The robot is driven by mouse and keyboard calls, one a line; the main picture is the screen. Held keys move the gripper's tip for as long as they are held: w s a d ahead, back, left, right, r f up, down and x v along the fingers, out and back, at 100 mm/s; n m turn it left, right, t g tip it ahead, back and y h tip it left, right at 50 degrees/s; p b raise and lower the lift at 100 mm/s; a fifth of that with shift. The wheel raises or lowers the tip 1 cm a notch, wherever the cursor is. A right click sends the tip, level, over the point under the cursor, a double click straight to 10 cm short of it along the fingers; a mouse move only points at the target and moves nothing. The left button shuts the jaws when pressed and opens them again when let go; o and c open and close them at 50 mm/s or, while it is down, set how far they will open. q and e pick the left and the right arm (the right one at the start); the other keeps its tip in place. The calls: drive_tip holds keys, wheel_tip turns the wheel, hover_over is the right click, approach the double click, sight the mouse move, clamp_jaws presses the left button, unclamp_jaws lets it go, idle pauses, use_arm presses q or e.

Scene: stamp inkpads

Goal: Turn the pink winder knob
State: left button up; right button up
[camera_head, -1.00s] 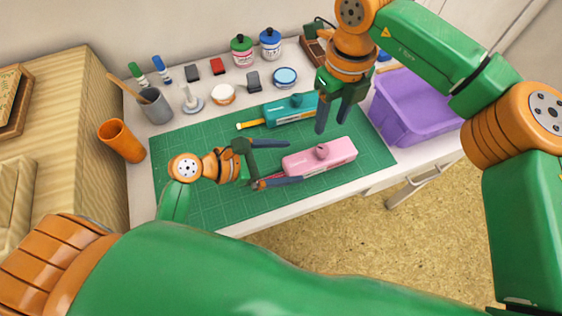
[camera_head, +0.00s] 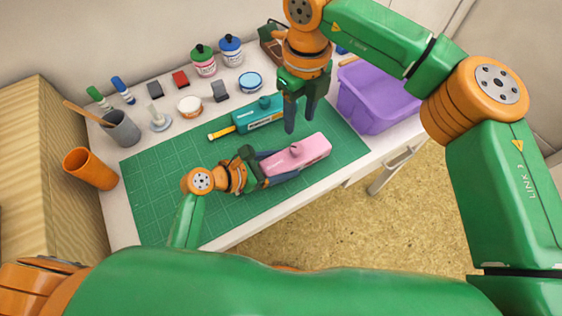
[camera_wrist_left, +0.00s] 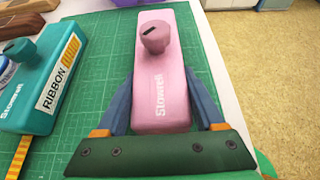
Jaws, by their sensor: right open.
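The pink winder (camera_head: 312,152), a long box with a round pink knob (camera_head: 296,148) on top, lies on the green cutting mat. In the left wrist view the winder (camera_wrist_left: 160,95) points away from me, and its knob (camera_wrist_left: 155,38) stands beyond my fingertips with a dark slot on top. My left gripper (camera_head: 272,165) has one finger along each long side of the winder's near end, and both fingers appear to press against it. My right gripper (camera_head: 299,122) is open and empty, pointing down above the mat, behind the knob in the head view.
A teal ribbon winder (camera_head: 262,116) lies behind the pink one. A purple bin (camera_head: 372,100) stands at the right. Ink bottles, inkpads, a grey cup (camera_head: 122,128) and an orange cup (camera_head: 90,168) line the back and left. The mat's left part (camera_head: 160,190) is clear.

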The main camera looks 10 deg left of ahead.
sight(297, 148)
use_arm(q)
drive_tip(key=c, duration=0.3)
drive_tip(key=shift+c, duration=0.5)
use_arm(e)
drive_tip(key=o, duration=0.3)
wheel_tip(297, 148, down, 10)
drive_tip(key=n, duration=3.4)
clamp_jaws()
